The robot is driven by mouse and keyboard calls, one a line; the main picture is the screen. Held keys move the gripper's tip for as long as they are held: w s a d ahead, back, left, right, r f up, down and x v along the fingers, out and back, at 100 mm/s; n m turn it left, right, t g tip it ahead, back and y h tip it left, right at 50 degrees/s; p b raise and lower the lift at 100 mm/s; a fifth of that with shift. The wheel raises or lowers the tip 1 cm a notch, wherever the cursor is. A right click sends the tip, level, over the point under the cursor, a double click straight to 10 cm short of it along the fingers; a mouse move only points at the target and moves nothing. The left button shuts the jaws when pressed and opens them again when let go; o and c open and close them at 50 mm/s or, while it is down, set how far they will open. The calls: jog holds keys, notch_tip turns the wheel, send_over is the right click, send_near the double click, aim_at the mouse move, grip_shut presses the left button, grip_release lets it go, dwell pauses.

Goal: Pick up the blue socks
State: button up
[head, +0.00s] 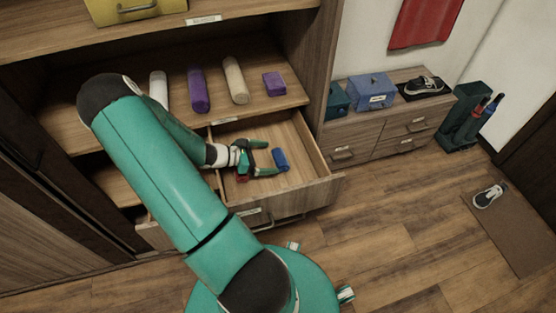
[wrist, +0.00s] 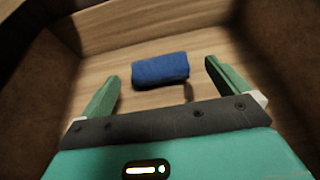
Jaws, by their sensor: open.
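The blue socks (head: 280,159) are a small rolled blue bundle on the floor of an open drawer (head: 307,192). In the wrist view the blue bundle (wrist: 160,70) lies ahead of my gripper (wrist: 162,88), roughly between its two green fingers and apart from them. My gripper (head: 262,158) is open and inside the drawer in the head view, just left of the blue bundle. A red item (head: 242,176) shows partly beneath my gripper in the drawer; the rest of it is hidden.
A shelf above the drawer holds white (head: 159,88), purple (head: 197,90) and beige (head: 236,80) rolls and a small purple bundle (head: 274,83). Drawer walls stand close around my gripper. Blue box (head: 371,91) and shoe (head: 424,85) sit on a low cabinet at right. Open floor lies front right.

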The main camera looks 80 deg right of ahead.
aim_at(278, 156)
jog(key=x, duration=0.4)
jog(key=shift+d, duration=0.15)
jog(key=shift+w, duration=0.1)
jog(key=c, duration=1)
jog(key=shift+r, duration=0.1)
notch_tip(278, 156, up, 10)
